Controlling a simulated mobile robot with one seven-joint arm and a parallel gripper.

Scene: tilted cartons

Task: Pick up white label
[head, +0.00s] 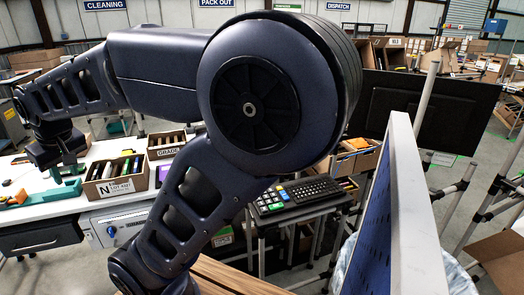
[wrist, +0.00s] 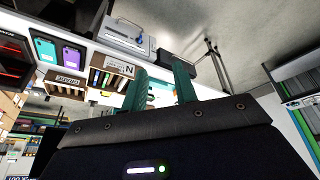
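A white label (head: 115,188) with a large N and small print is on the front of a cardboard carton (head: 128,171) of upright items on the white table. In the wrist view, which is upside down, the label (wrist: 118,67) shows left of my fingers. A second carton has a white label reading GRADE (head: 167,152). I cannot tell which label is meant. My gripper (head: 68,172) is over the table, left of the N carton. In the wrist view its two teal fingers (wrist: 161,70) are apart, with nothing seen between them.
A grey device (head: 112,222) is below the table's front edge. A keyboard (head: 310,188) is on a stand at right. A white-edged panel (head: 415,210) stands at near right.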

